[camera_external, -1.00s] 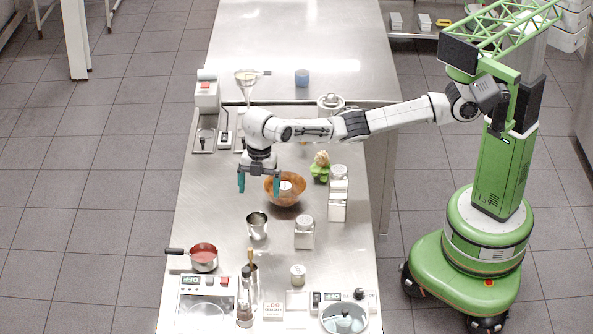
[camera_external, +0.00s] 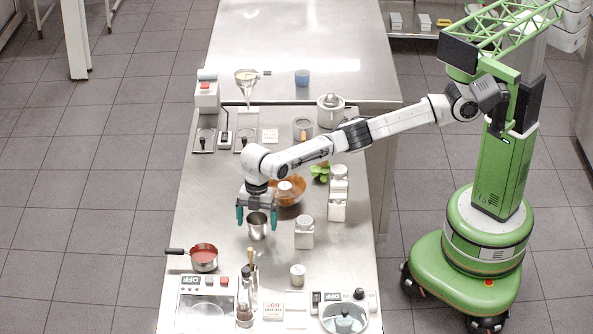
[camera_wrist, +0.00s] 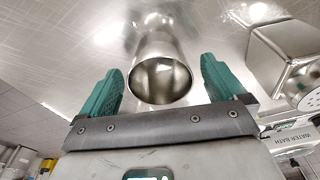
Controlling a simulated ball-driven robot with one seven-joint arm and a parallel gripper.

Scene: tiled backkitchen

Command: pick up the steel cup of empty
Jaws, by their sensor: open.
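The steel cup (camera_external: 257,229) stands upright on the steel counter (camera_external: 205,225), its mouth up. My gripper (camera_external: 257,220) is open, with one teal finger on each side of the cup's upper part in the external view. In the wrist view the cup (camera_wrist: 161,72) shows between and beyond the two fingers of my gripper (camera_wrist: 160,88), with a gap on both sides. Its inside looks empty there. I cannot tell how far down the cup the fingertips reach.
A saucepan of red contents (camera_external: 204,256) is at the front left. Bottles (camera_external: 246,290) stand in front.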

